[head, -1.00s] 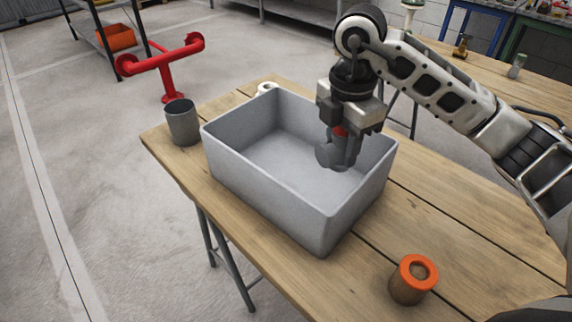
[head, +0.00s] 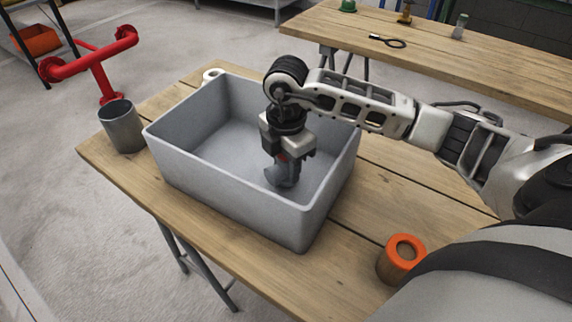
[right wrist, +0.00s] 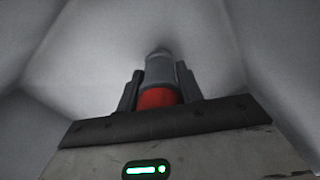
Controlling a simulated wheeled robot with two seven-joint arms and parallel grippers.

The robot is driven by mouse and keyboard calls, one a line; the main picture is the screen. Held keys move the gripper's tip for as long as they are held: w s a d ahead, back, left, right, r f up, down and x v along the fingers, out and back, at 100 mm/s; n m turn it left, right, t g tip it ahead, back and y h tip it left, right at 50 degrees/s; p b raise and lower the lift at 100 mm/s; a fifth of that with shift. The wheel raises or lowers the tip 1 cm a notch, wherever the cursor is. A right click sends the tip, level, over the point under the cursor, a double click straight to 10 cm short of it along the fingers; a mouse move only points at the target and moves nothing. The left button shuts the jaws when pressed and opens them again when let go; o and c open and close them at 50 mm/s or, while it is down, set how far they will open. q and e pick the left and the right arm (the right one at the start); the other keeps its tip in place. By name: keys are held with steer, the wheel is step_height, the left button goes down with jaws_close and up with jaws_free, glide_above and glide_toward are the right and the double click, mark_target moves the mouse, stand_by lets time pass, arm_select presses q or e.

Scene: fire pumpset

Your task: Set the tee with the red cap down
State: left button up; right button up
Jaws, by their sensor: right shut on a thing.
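The tee with the red cap (head: 284,175) is a grey pipe fitting. My right gripper (head: 286,160) is shut on it and holds it inside the grey bin (head: 180,187), near the bin's right side. In the right wrist view the tee's red cap (right wrist: 159,98) sits between the two fingers (right wrist: 160,92), with the grey body beyond it. Whether the tee touches the bin floor I cannot tell. My left gripper is not in view.
A grey cup (head: 122,127) stands left of the bin. An orange-rimmed brown cylinder (head: 401,260) stands at the table's front right. A small white ring-shaped part (head: 212,75) lies behind the bin. A second table (head: 450,58) with tools stands at the back.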

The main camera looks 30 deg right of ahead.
steer(key=shift+f, duration=0.35)
steer(key=shift+f, duration=0.1)
steer(key=shift+f, duration=0.1)
steer(key=o, duration=1.2)
steer(key=shift+o, duration=0.2)
step_height(320, 180, up, 12)
steer(key=shift+r, duration=0.2)
